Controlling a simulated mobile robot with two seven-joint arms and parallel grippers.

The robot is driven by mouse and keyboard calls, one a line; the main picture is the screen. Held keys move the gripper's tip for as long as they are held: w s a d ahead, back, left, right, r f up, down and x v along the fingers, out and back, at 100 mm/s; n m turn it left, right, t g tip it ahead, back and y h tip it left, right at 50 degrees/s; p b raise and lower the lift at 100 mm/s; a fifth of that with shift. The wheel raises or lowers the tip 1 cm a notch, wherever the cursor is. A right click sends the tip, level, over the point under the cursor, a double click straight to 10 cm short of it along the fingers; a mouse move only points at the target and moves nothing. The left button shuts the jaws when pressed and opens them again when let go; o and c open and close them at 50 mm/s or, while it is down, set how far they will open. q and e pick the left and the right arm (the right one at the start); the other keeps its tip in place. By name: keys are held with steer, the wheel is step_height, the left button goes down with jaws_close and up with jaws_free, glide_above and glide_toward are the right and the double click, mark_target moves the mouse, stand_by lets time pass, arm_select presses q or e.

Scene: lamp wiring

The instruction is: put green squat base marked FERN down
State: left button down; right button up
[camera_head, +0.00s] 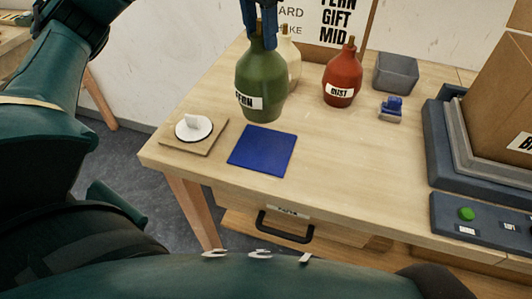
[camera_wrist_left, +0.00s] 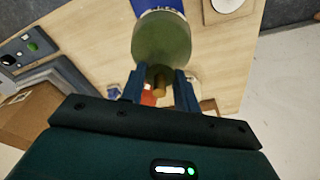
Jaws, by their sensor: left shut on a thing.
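The green squat base (camera_head: 262,82) has a white label reading FERN, partly turned to the left. It is upright at the back of the blue mat (camera_head: 262,151), and I cannot tell whether its bottom touches the table. My left gripper (camera_head: 260,24) is shut on its narrow neck from above. In the left wrist view the green base (camera_wrist_left: 161,38) extends away from my left gripper (camera_wrist_left: 160,76), with a strip of the blue mat beyond it. My right gripper is not in view.
A cream base (camera_head: 291,62) stands close behind the green one. A red base (camera_head: 342,80) stands to the right, near a grey bin (camera_head: 396,72) and a small blue object (camera_head: 391,109). A board with a white disc (camera_head: 193,128) lies left. The blue mat's visible surface is clear.

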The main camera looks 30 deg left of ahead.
mark_target(261, 49)
arm_select(q)
steer(key=shift+s+d, duration=0.35)
steer(key=shift+d, duration=0.05)
step_height(261, 49, down, 5)
steer(key=shift+b, duration=0.65)
steer(key=shift+f, duration=0.35)
steer(key=shift+s+f, duration=0.1)
steer(key=shift+f, duration=2.05)
steer(key=shift+f, duration=0.15)
steer(key=c, duration=1)
jaws_free()
steer(key=shift+c, duration=0.2)
